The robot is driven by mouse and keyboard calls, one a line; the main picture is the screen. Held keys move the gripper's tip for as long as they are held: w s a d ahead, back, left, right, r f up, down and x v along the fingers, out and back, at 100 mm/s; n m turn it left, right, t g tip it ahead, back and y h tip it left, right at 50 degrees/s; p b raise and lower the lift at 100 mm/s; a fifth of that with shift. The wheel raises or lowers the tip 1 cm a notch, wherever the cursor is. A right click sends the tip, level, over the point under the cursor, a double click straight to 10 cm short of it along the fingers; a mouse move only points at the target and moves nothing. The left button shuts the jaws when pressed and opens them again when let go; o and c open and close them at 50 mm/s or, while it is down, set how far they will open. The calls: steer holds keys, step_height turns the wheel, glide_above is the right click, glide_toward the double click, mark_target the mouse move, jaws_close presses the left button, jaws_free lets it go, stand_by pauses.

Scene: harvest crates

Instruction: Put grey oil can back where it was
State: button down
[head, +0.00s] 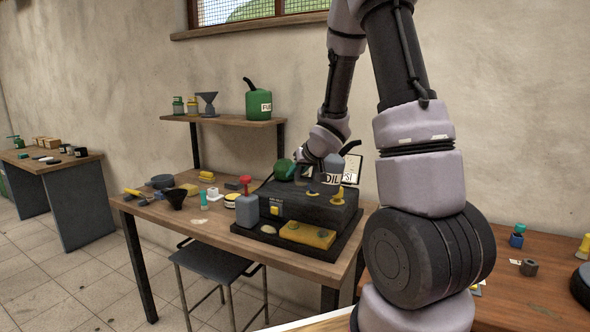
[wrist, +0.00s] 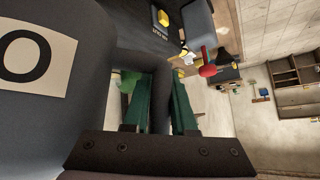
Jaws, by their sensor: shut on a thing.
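The grey oil can (head: 330,180) has a white label with dark lettering and a dark spout (head: 351,147). In the head view it is at the dark case on the workbench; I cannot tell whether it touches the case top. In the wrist view the can (wrist: 95,50) fills the left side, with part of its label showing. My gripper (wrist: 160,100) is shut on its handle, which runs between the green fingers. In the head view my gripper (head: 308,172) is at the can's left side, partly hidden by my arm.
The dark case (head: 282,209) stands on a black tray with a yellow sponge (head: 306,235). A wall shelf (head: 225,121) holds a green fuel can (head: 259,100), a funnel and small bottles. A stool stands in front.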

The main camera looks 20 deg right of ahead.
steer(key=s+f+m+h, duration=0.2)
steer(key=s+f+m, duration=0.1)
steer(key=f, duration=0.5)
steer(key=shift+s, duration=0.6)
